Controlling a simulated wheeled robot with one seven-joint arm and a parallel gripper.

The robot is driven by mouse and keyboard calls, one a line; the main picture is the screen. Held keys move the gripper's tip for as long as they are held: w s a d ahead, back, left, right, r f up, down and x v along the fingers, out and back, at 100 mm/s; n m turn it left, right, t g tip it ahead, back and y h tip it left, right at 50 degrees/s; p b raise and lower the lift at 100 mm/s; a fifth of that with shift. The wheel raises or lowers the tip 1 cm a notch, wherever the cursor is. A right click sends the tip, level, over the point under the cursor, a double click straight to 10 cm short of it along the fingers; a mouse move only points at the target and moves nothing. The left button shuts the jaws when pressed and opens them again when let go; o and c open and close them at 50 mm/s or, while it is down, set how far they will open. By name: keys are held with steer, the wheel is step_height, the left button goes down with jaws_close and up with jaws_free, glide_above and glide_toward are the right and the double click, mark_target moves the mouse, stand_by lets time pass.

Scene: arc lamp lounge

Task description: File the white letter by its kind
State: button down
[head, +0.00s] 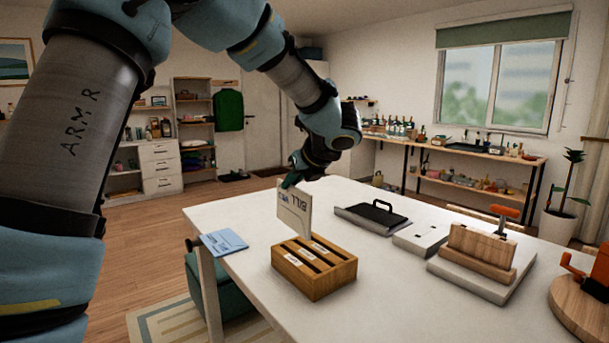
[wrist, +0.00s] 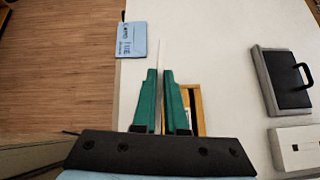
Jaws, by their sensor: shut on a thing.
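The white letter (head: 295,213) hangs upright from my gripper (head: 290,183). Its dark printed word appears upside down and seems to read BILL. A wooden sorter (head: 315,287) with several slots and small white labels stands on the white table; the label words are too small to read. The letter's lower edge is at the sorter's far top edge in the head view; I cannot tell whether it touches. In the wrist view the green fingers (wrist: 160,75) pinch the letter, seen edge-on (wrist: 161,48), and partly hide the sorter (wrist: 198,97) at their right.
A blue printed envelope (head: 223,243) lies at the table's left edge. A dark block with a handle (head: 376,212), a white box (head: 421,237) and a wooden stand on a pale base (head: 480,256) occupy the right side. Bare table (head: 235,212) lies behind the envelope.

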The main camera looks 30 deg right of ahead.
mark_target(296, 222)
steer(key=shift+s+d+f+n+y, duration=0.15)
steer(key=shift+s+n+y, duration=0.25)
steer(key=shift+s+n, duration=0.4)
steer(key=shift+s, duration=0.1)
steer(key=shift+d+b, duration=0.1)
steer(key=shift+b, duration=0.25)
step_height(296, 222, down, 5)
steer(key=b, duration=0.5)
steer(key=shift+f, duration=0.15)
steer(key=shift+f+b, duration=2.25)
steer(key=shift+b, duration=0.4)
stand_by(1.0)
steer(key=c, duration=0.9)
jaws_free()
